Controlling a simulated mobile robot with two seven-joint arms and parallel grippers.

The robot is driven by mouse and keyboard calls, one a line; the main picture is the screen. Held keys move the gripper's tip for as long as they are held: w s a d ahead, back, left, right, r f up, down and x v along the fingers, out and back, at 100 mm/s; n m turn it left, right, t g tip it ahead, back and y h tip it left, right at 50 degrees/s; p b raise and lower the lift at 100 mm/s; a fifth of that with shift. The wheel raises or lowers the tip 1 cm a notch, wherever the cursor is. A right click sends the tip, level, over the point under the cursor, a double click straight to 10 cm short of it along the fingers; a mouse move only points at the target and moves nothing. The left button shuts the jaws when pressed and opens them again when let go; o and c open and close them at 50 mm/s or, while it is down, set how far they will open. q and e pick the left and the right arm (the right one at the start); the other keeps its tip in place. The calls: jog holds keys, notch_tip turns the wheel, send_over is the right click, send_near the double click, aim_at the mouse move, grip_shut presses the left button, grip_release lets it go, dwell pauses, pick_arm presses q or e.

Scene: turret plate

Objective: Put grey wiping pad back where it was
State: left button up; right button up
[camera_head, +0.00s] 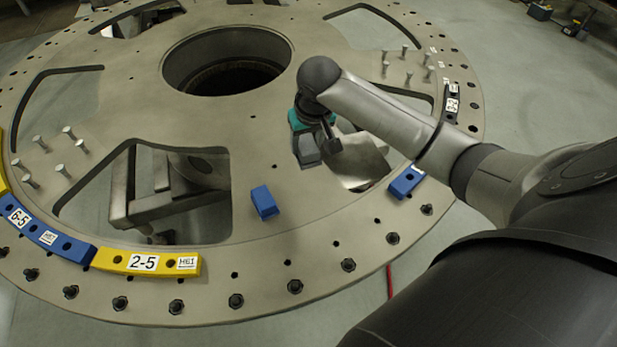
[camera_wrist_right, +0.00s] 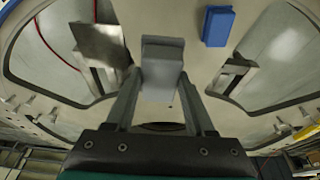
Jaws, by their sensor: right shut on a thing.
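The grey wiping pad (camera_head: 306,151) is a small block over the turret plate (camera_head: 330,215), to the right of the central hole. My right gripper (camera_head: 320,143) is shut on it. In the right wrist view the grey pad (camera_wrist_right: 162,68) sits between the two fingers of the right gripper (camera_wrist_right: 162,95). I cannot tell whether the pad touches the plate. My left gripper is in neither view.
A loose blue block (camera_head: 265,202) lies on the plate left of the pad. Cutouts open through the plate. Yellow (camera_head: 145,262) and blue (camera_head: 45,236) segments line the rim. Upright pins (camera_head: 404,52) stand at the back right. Bare plate surrounds the blue block.

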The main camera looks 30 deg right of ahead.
aim_at(312, 164)
notch_tip(312, 164, down, 10)
jog(key=shift+r+b, duration=0.1)
jog(key=shift+b, duration=0.55)
jog(key=shift+f, duration=0.25)
jog(key=shift+s+b+x, duration=0.25)
jog(key=shift+x, duration=0.8)
jog(key=shift+s+b+x, duration=0.2)
jog(key=shift+s+x, duration=0.05)
jog(key=shift+x, duration=0.8)
jog(key=shift+a+f, duration=0.1)
jog(key=shift+f, duration=0.1)
jog(key=shift+f, duration=0.15)
jog(key=o, duration=1.2)
jog(key=shift+s+r, duration=0.1)
jog(key=shift+r, duration=0.35)
jog(key=p+v, duration=0.2)
jog(key=v, duration=0.9)
jog(key=shift+s+r+p, duration=0.15)
jog(key=shift+r+p, duration=0.1)
jog(key=shift+p, duration=0.15)
